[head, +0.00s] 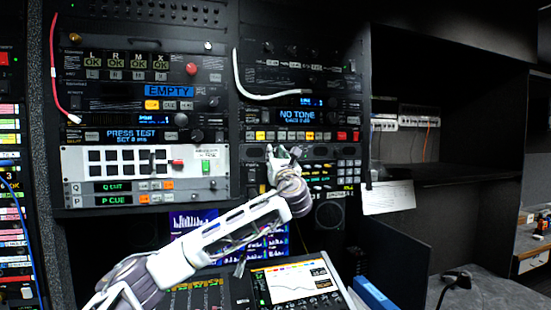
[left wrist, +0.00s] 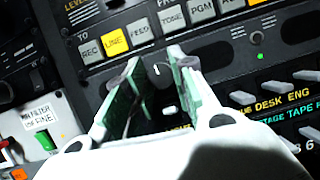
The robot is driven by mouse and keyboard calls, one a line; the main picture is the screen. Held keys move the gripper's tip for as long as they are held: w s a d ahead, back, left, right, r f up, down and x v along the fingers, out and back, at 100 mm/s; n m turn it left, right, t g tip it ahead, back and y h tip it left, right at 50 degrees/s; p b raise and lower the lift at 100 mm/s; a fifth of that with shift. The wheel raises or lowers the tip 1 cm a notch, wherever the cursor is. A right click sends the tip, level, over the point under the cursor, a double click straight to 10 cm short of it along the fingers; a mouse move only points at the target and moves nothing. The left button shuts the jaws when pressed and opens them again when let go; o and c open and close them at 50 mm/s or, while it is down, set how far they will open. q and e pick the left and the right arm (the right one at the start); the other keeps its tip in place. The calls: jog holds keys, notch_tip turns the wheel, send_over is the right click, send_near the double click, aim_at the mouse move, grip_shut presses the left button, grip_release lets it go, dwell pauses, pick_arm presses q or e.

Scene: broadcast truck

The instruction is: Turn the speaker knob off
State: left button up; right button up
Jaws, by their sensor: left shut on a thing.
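My left gripper (head: 283,152) reaches up to the lower unit of the right-hand rack, its arm coming in from the lower left. In the left wrist view its two green-padded fingers (left wrist: 158,68) are on either side of a dark knob (left wrist: 161,71) with a white pointer mark, and are shut on it. The mark points roughly upward in that view. The knob sits below a row of buttons, including a lit yellow LINE button (left wrist: 115,41). The knob is hidden behind the gripper in the head view, and its label cannot be read. My right gripper is not in view.
A white cable (head: 238,80) hangs above on the rack. A paper sheet (head: 389,197) hangs to the right. A lit console screen (head: 290,281) stands below my arm.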

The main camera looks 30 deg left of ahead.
pick_arm(q)
jog(key=shift+n+g+y+b, duration=0.55)
jog(key=shift+n+b, duration=0.3)
jog(key=shift+n, duration=0.75)
jog(key=o, duration=0.9)
jog(key=shift+o, duration=0.6)
jog(key=shift+s+d+f, duration=0.3)
jog(key=shift+s+d, duration=0.05)
jog(key=shift+d, duration=0.25)
jog(key=v, duration=1)
jog(key=shift+s+d, duration=0.2)
jog(key=shift+f, duration=0.15)
